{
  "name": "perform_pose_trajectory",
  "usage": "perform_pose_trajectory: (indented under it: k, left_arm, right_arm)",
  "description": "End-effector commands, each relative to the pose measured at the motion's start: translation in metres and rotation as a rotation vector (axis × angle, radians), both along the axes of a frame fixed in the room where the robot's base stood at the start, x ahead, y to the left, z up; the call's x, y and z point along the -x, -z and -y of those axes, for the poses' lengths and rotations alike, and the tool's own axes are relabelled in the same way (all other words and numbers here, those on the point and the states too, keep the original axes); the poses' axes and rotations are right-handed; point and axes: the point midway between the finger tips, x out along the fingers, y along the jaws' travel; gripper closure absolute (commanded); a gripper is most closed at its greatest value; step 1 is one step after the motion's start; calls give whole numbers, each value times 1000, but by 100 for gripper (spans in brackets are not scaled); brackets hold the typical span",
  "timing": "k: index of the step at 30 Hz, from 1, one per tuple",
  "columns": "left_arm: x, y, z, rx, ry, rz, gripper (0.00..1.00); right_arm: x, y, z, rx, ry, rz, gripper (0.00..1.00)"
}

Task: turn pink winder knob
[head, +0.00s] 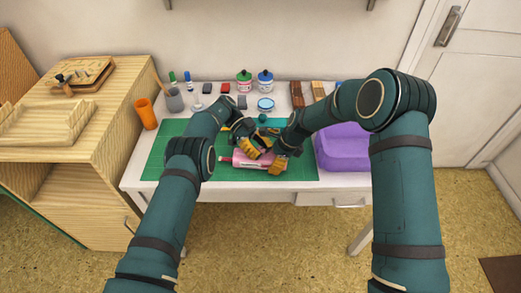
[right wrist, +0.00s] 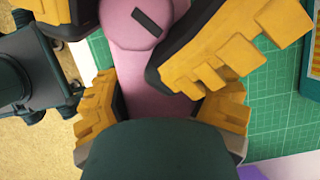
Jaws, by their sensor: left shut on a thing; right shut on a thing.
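The pink winder (head: 247,162) lies on the green cutting mat, with a small red part (head: 226,159) at its left end. In the right wrist view its pink body (right wrist: 155,80) runs up to a round pink knob (right wrist: 132,22) with a dark bar mark on its face. My right gripper (head: 279,164) is shut on the body, with a yellow finger on each side of it. My left gripper (head: 252,147) is shut on the knob; its fingers flank the knob in the right wrist view. The fingers hide part of the winder.
The green mat (head: 165,160) is clear on its left side. A purple bin (head: 345,150) stands at the right. An orange cup (head: 147,113), ink jars (head: 244,82) and small blocks line the back. A wooden cabinet (head: 110,130) adjoins the table on the left.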

Motion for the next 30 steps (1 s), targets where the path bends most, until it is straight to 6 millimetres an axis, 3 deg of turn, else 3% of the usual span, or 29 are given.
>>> perform_pose_trajectory:
  k: [24, 25, 27, 30]
  left_arm:
    - [-2, -3, -5, -1, 44, 7, 100]
    - [-2, -3, -5, -2, 44, 7, 60]
    - [-2, -3, -5, -2, 44, 7, 39]
    - [-2, -2, -4, -2, 44, 6, 39]
  right_arm:
    - [2, 2, 0, 2, -2, -6, 79]
    - [2, 2, 0, 2, -2, -6, 79]
    - [2, 2, 0, 1, -1, -6, 79]
    - [1, 1, 0, 1, -2, -4, 79]
